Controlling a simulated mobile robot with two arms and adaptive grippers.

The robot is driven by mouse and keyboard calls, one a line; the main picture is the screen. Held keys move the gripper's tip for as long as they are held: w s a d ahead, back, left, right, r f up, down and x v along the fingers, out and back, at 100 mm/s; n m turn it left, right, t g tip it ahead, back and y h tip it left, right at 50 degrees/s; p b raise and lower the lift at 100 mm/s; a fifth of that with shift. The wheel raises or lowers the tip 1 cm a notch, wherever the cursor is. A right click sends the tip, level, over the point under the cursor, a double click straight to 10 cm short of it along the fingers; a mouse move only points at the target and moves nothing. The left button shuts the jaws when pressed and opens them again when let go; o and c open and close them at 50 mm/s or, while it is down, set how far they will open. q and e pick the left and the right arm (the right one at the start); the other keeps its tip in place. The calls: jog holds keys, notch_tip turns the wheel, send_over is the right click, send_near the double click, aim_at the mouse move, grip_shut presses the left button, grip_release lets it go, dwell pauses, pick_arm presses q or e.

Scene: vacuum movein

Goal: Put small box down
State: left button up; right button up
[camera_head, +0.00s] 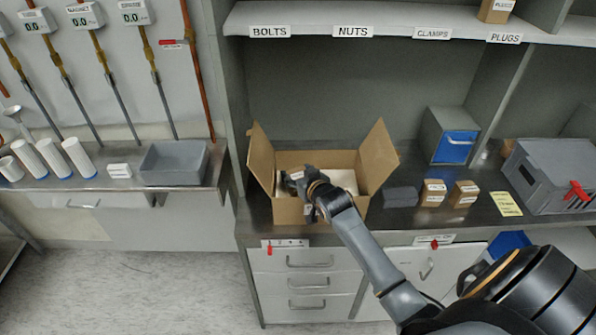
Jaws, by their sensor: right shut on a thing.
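My right gripper (300,190) reaches in from the lower right and is over the open cardboard box (290,212). It is shut on a small box (297,176), of which only a pale labelled part shows; the fingers hide most of it. I cannot tell whether the small box touches the bottom of the cardboard box. The cardboard box stands on the metal counter with its side flaps up. My left gripper is not in view.
Two small brown boxes (434,192) and a dark grey block (401,197) stand right of the cardboard box. A blue-fronted bin (450,140) and a grey case (550,172) are farther right. A labelled shelf (390,20) hangs above. A grey tray (174,163) sits on the left counter.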

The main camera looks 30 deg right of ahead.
jog(key=shift+f, duration=0.1)
jog(key=o, duration=1.3)
jog(key=shift+o, duration=0.2)
jog(key=b+v, duration=0.1)
jog(key=v, duration=1.1)
